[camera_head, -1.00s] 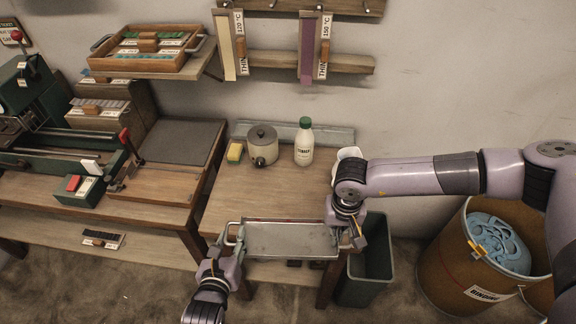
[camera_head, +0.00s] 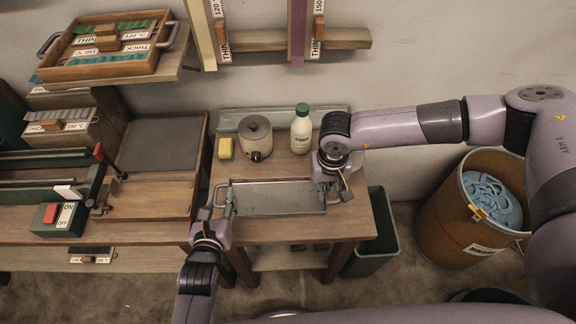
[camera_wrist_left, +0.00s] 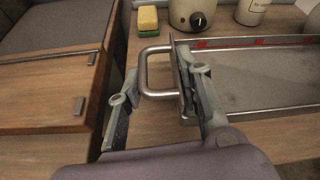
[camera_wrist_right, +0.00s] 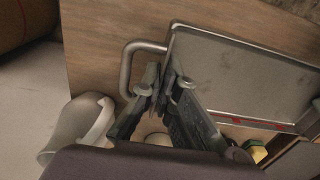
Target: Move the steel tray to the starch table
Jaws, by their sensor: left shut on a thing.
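The steel tray (camera_head: 278,199) is a shallow grey metal pan with a handle at each end. It is level over the front half of the wooden starch table (camera_head: 345,219); I cannot tell whether it rests on the wood. My left gripper (camera_head: 221,215) is shut on the tray's left handle (camera_wrist_left: 143,70). My right gripper (camera_wrist_right: 163,84) is at the tray's other end, its fingertips close together beside the right handle (camera_wrist_right: 127,62); whether they grip is unclear. A white bottle with a green cap (camera_head: 301,134) stands behind the tray.
A grey pot (camera_head: 255,142), a yellow-green sponge (camera_head: 225,149) and a metal rail occupy the table's back. A wooden bench (camera_head: 145,195) with a green machine is on the left. A grey bin (camera_head: 378,240) and a brown drum (camera_head: 452,222) stand on the right.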

